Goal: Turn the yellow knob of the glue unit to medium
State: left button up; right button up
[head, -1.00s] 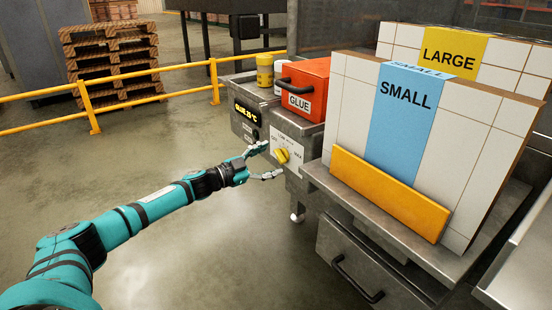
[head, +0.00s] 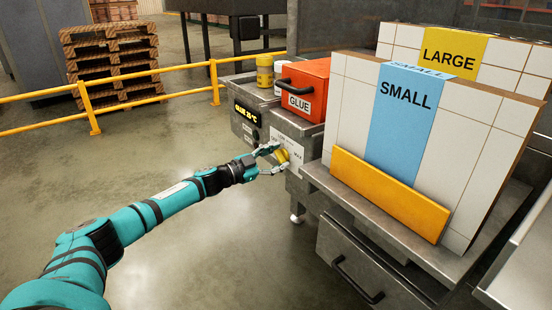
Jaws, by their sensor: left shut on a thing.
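The glue unit (head: 311,128) is a grey metal box with a red lid marked GLUE (head: 306,88) on top. Its yellow knob (head: 283,157) sits on a white dial plate (head: 297,152) on the front face, with OFF at the left and MAX at the right. My left gripper (head: 281,158) is shut on the knob, with one finger above it and one below. The fingers hide part of the knob and dial, so I cannot tell its exact setting. My right gripper is not in view.
A dark display (head: 247,113) with yellow text is left of the dial. Panels marked SMALL (head: 405,100) and LARGE (head: 454,52) stand on a metal table at the right. A yellow railing (head: 150,98) runs behind. The floor at the left is clear.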

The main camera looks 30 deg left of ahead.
pick_arm(q)
jog(key=shift+m, duration=0.5)
jog(key=shift+c, duration=0.2)
jog(key=shift+m, duration=0.3)
jog(key=shift+f+m, duration=0.1)
jog(key=shift+m, duration=1.1)
jog(key=shift+d+m, duration=0.1)
jog(key=shift+m, duration=0.8)
jog(key=shift+f+m, duration=0.1)
jog(key=shift+m, duration=0.8)
jog(key=m+b, duration=0.1)
jog(key=m, duration=0.2)
jog(key=m+b, duration=0.1)
jog(key=m, duration=0.2)
jog(key=shift+s+f, duration=0.1)
jog(key=shift+f, duration=0.1)
jog(key=shift+m+b, duration=0.5)
jog(key=shift+m, duration=0.6)
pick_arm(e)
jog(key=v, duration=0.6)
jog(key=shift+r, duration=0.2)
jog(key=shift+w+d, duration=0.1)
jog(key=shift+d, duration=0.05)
